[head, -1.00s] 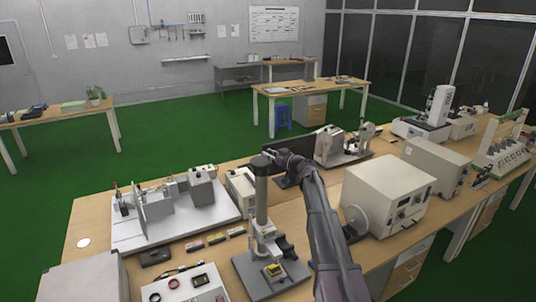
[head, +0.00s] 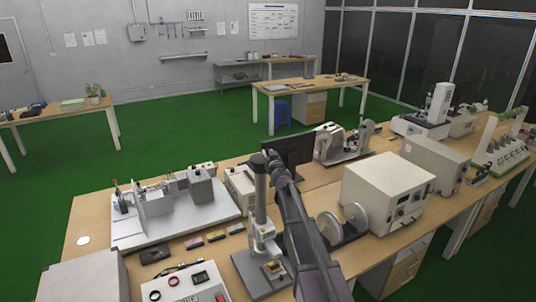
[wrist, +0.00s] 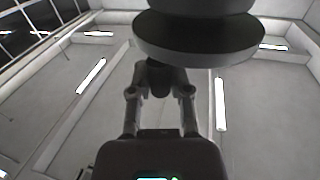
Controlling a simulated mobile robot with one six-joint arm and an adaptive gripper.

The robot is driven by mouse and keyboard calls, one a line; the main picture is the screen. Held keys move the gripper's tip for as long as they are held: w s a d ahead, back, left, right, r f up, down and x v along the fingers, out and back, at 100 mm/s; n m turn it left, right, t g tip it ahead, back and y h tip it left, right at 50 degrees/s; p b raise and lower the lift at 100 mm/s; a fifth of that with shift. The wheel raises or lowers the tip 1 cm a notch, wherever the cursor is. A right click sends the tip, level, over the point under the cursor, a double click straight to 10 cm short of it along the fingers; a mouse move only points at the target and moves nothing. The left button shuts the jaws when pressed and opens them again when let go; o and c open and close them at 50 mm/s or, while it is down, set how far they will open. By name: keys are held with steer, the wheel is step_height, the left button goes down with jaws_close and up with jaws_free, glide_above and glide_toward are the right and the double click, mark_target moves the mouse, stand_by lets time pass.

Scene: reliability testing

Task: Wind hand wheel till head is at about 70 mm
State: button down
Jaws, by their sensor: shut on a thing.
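The test stand has a grey upright column (head: 260,203), a light head (head: 264,238) on it and a flat grey base (head: 259,283). A small yellow piece (head: 275,267) sits under the head. In the wrist view a round dark disc, seemingly the hand wheel (wrist: 198,42), fills the upper middle. My gripper (wrist: 160,74) is closed at its lower left edge, on what looks like its handle; the fingers hide most of that part. In the head view my arm reaches to the column top and hides the wheel. The scale reading is too small to tell.
A white box instrument (head: 388,190) with a round disc (head: 355,217) beside it stands right of my arm. A dark screen (head: 288,150) is behind the stand. A white plate with a fixture (head: 160,205) lies left. Small coloured blocks (head: 215,236) lie near the stand.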

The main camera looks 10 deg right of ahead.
stand_by(0.5)
steer(key=c, duration=0.5)
jaws_free()
steer(key=shift+c, duration=0.2)
steer(key=s, duration=1.2)
steer(key=shift+d, duration=0.3)
